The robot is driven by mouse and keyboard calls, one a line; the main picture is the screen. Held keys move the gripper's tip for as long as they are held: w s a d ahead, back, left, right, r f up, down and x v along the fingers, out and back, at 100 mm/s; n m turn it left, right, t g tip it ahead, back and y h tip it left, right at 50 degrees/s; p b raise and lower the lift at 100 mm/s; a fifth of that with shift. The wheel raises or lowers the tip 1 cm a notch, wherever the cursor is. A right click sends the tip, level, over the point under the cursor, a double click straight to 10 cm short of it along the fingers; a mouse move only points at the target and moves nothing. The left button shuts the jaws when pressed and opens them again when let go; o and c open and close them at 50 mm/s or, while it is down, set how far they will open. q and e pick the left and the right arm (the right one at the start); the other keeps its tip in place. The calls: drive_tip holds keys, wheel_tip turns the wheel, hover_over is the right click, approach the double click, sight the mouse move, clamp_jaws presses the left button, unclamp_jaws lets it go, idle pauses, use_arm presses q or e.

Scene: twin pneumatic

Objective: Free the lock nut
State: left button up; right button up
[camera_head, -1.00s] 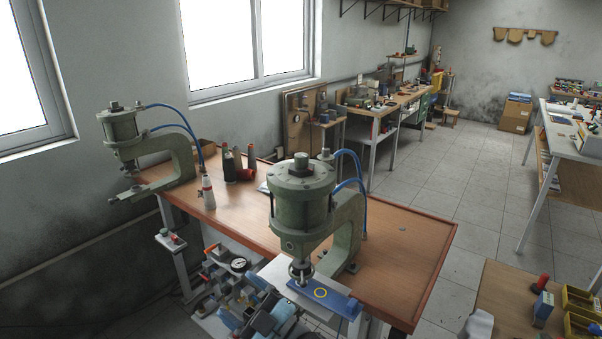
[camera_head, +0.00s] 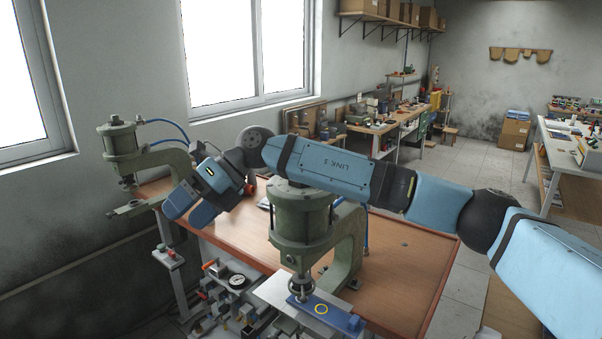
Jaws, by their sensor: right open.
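Two green pneumatic presses stand on the wooden bench. The near press (camera_head: 302,222) is at the centre, its top hidden behind my right arm. The far press (camera_head: 121,150) is at the left, with a knob on top. I cannot tell which part is the lock nut. My right gripper (camera_head: 192,209), reaching across from the right, is open with blue fingers pointing down-left, in front of the far press's frame. No left gripper shows.
A pedestal with red and green buttons (camera_head: 168,256) stands at the left. A gauge (camera_head: 238,282) and valves sit below the bench's front edge. A blue hose (camera_head: 167,121) runs from the far press.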

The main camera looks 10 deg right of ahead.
drive_tip(key=w+d+r+m+t+h, duration=0.15)
drive_tip(key=w+d+r+h, duration=0.3)
drive_tip(key=d+r, duration=0.5)
drive_tip(key=w+d+r+m+t+h, duration=0.1)
drive_tip(key=w+d+r+t+h, duration=0.15)
drive_tip(key=d+r+h, duration=0.7)
drive_tip(key=d+f+y, duration=0.1)
drive_tip(key=f, duration=0.4)
drive_tip(key=d+f+y+p, duration=0.1)
drive_tip(key=f, duration=0.5)
drive_tip(key=f+y+p, duration=0.1)
drive_tip(key=f, duration=0.4)
drive_tip(key=shift+w+d+f+g, duration=0.35)
drive_tip(key=shift+w+d+g, duration=0.05)
drive_tip(key=c, duration=0.9)
